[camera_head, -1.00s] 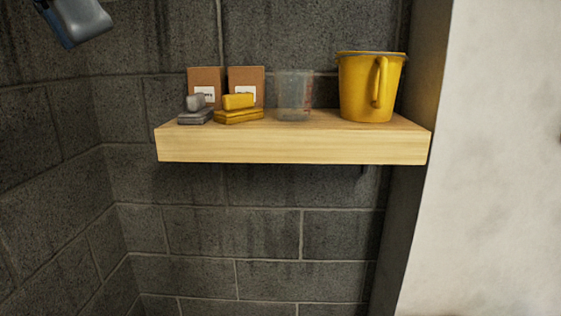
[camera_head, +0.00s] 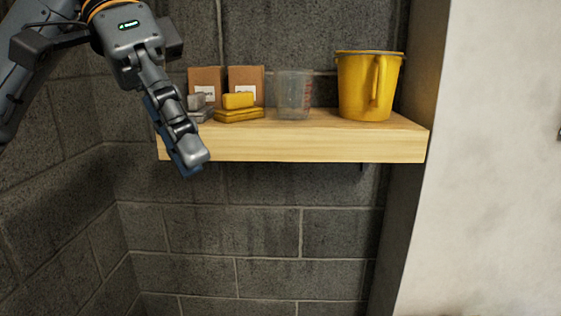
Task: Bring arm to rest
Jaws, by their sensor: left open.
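My left arm comes in from the upper left. My left gripper (camera_head: 187,162) points down and to the right, in front of the left end of the wooden shelf (camera_head: 300,149) in the picture. It is seen edge-on, with one finger mostly behind the other, and nothing shows between its fingers. It is open. It partly covers the grey pad (camera_head: 197,107) on the shelf. The yellow pads (camera_head: 239,108) lie on the shelf just to the right of it. My right gripper is not in view.
Two brown boxes (camera_head: 246,80) stand at the back of the shelf. A clear measuring cup (camera_head: 293,95) and a yellow jug (camera_head: 366,87) stand further right. A block wall (camera_head: 230,240) lies behind, and a pale wall (camera_head: 490,160) on the right. Below the shelf is free room.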

